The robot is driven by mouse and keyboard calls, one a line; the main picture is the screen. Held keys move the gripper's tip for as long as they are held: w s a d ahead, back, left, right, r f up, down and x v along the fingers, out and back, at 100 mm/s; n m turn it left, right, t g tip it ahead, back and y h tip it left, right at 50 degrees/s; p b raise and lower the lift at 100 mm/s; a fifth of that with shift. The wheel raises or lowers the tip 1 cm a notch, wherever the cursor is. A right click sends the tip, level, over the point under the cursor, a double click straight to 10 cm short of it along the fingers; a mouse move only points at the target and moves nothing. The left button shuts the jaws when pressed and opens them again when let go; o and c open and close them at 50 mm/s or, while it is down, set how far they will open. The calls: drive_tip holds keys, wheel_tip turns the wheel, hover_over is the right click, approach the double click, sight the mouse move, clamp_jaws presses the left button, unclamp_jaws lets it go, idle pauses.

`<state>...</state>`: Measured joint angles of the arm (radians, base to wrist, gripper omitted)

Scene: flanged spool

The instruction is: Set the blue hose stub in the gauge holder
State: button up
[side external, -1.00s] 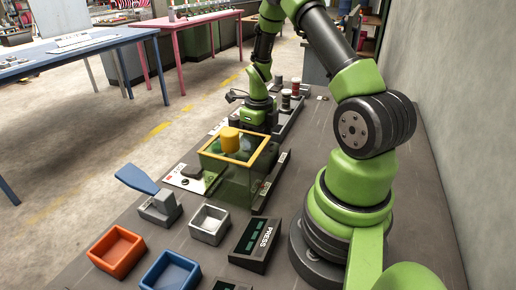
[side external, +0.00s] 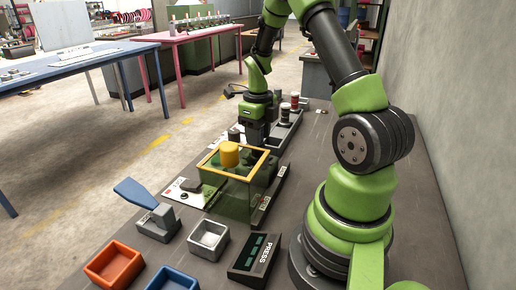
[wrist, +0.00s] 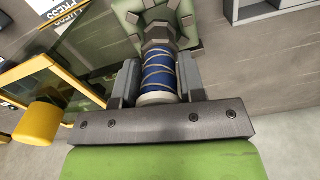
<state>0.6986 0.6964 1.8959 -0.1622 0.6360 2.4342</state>
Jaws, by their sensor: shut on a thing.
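In the wrist view, my gripper (wrist: 157,82) is shut on the blue hose stub (wrist: 158,74), a blue banded cylinder with a pale end towards the camera. One grey finger lies on each side. Beyond its far end is a green round fixture with grey blocks (wrist: 157,20); I cannot tell whether they touch, nor whether this is the gauge holder. In the side view my gripper (side external: 256,132) points down just behind the yellow-framed box; the stub cannot be made out there.
The yellow-framed clear green box (side external: 236,193) with a yellow knob (side external: 229,154) stands close in front of my gripper. A rack with several spools (side external: 294,101) is behind it. Nearer are a blue-handled lever (side external: 137,193), a grey tray (side external: 208,239), an orange tray (side external: 112,264) and a PRESS panel (side external: 252,259).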

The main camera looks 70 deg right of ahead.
wheel_tip(320, 180, up, 5)
drive_tip(key=shift+f, duration=0.1)
wheel_tip(320, 180, up, 12)
drive_tip(key=a+n, duration=1.8)
drive_tip(key=a, duration=0.7)
drive_tip(key=shift+w+d+f, duration=0.1)
drive_tip(key=shift+f, duration=10.55)
drive_tip(key=shift+f, duration=0.1)
